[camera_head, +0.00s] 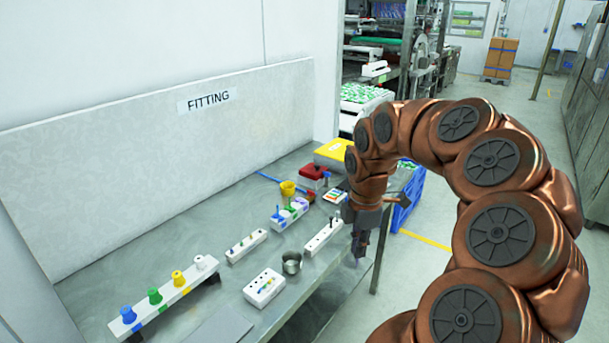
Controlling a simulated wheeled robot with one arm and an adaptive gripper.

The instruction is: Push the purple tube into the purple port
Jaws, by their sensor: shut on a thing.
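My gripper (359,247) points down near the table's right edge. It is shut on a thin thing with a purple tip showing below the fingers, which looks like the purple tube (356,263). Most of the tube is hidden by the fingers. A small rack (290,213) with blue, green and purple parts stands left of the gripper. I cannot tell whether its purple part (301,203) is the purple port. A white rail (172,293) at the front left carries blue, green, yellow and white fittings; I see no purple one on it.
A white block with dark pins (323,236) stands close left of my gripper. A metal cup (292,262), a white box with coloured marks (264,287) and another white block (246,246) stand on the table.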

